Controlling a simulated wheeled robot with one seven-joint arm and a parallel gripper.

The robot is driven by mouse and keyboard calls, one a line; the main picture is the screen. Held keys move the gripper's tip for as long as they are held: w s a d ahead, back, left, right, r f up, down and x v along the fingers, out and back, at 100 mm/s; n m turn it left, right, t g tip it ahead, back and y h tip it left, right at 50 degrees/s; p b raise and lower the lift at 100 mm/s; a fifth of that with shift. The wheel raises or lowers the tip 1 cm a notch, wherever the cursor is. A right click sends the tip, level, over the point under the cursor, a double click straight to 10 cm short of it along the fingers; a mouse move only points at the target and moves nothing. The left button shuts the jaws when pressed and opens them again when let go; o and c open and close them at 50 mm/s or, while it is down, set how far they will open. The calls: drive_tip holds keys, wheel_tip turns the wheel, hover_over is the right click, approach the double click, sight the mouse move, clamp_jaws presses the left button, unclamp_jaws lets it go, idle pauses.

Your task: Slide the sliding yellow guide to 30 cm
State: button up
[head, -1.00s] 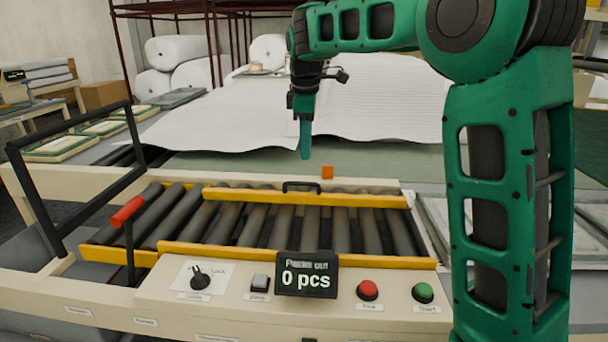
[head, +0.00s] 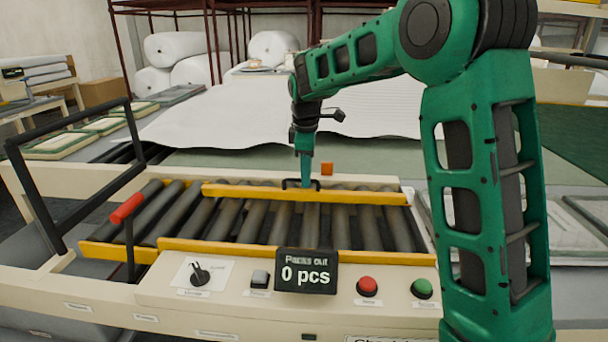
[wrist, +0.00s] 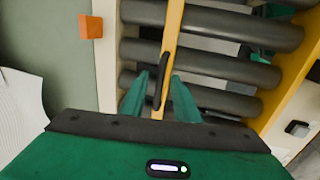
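The sliding yellow guide (head: 365,198) is the rear rail over the rollers and has a black handle (head: 287,184) on top. The guide also shows in the wrist view (wrist: 175,27), with its handle (wrist: 165,65) rising toward my camera. My gripper (head: 306,183) points down at the handle. In the wrist view my green fingers (wrist: 159,90) are apart, one on each side of the handle's near part. I cannot tell whether they touch it. No scale numbers are readable.
A front yellow rail (head: 300,256) runs parallel across the dark rollers (head: 255,222). An orange block (head: 327,169) sits on the frame behind the guide. The control panel in front has a display (head: 306,274) reading 0 pcs, a red button (head: 367,287) and a green button (head: 422,288).

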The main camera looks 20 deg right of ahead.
clamp_jaws()
drive_tip(key=w+d, duration=0.3)
drive_tip(key=w, duration=0.4)
drive_tip(key=shift+w, duration=0.25)
drive_tip(key=shift+r, duration=0.1)
unclamp_jaws()
wheel_tip(320, 180, up, 10)
drive_tip(key=s, duration=0.1)
drive_tip(key=shift+s+a+r, duration=0.2)
drive_tip(key=shift+s+a, duration=0.2)
